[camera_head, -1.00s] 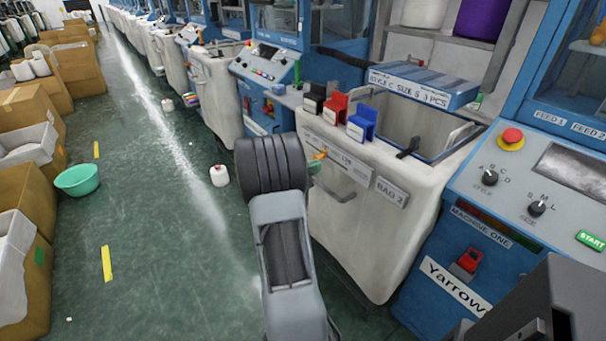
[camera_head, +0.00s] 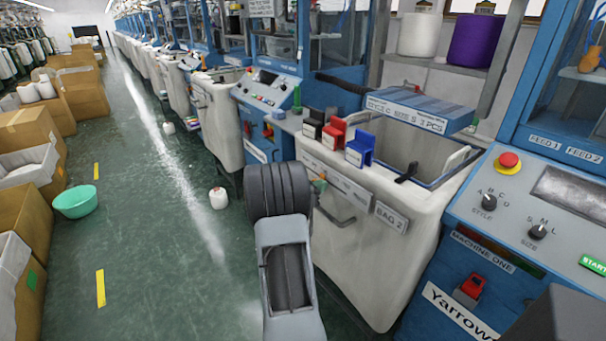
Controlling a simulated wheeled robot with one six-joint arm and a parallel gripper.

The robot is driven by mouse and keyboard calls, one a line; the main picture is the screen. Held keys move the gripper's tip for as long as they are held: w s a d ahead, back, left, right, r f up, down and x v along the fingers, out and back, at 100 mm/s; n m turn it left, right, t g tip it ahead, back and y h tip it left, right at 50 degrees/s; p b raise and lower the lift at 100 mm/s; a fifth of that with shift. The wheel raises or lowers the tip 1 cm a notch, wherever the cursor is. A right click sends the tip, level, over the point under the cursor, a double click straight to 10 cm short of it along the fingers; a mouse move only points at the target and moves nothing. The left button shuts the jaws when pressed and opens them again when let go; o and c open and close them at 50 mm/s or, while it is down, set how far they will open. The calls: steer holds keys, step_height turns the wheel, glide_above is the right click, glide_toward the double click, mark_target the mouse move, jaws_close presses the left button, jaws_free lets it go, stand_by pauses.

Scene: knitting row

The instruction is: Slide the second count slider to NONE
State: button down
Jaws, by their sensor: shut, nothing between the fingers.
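A pale label strip (camera_head: 345,184) runs along the front of the white bin marked BAG 2 (camera_head: 380,270), with small lettering too blurred to read. A small green and orange piece (camera_head: 319,185) shows at the strip's left end, partly hidden by my arm. I cannot tell whether it is a count slider, and I cannot make out a second slider or the word NONE. My grey arm with its black ribbed joint stands in front of the bin's left side. My gripper itself does not show; the arm seems to hide it.
Black (camera_head: 316,121), red (camera_head: 333,132) and blue (camera_head: 361,148) holders sit on the bin's rim beside a blue card reading STYLE C SIZE S 3 PCS (camera_head: 410,112). A control panel (camera_head: 540,205) stands right.

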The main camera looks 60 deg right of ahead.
mark_target(314, 172)
steer(key=shift+w+d+p, duration=0.2)
steer(key=shift+w+d, duration=0.3)
steer(key=shift+w, duration=0.95)
steer(key=shift+w+d+p, duration=0.2)
steer(key=shift+w+d, duration=0.3)
steer(key=shift+w, duration=0.95)
steer(key=shift+w+d+p, duration=0.2)
steer(key=shift+w+d, duration=0.3)
steer(key=shift+w, duration=0.95)
steer(key=shift+s, duration=0.15)
steer(key=shift+s+a, duration=0.2)
steer(key=shift+s, duration=0.2)
steer(key=shift+a, duration=0.15)
steer(key=p+v, duration=0.1)
steer(key=v, duration=0.6)
steer(key=shift+a, duration=0.4)
steer(key=shift+w, duration=0.1)
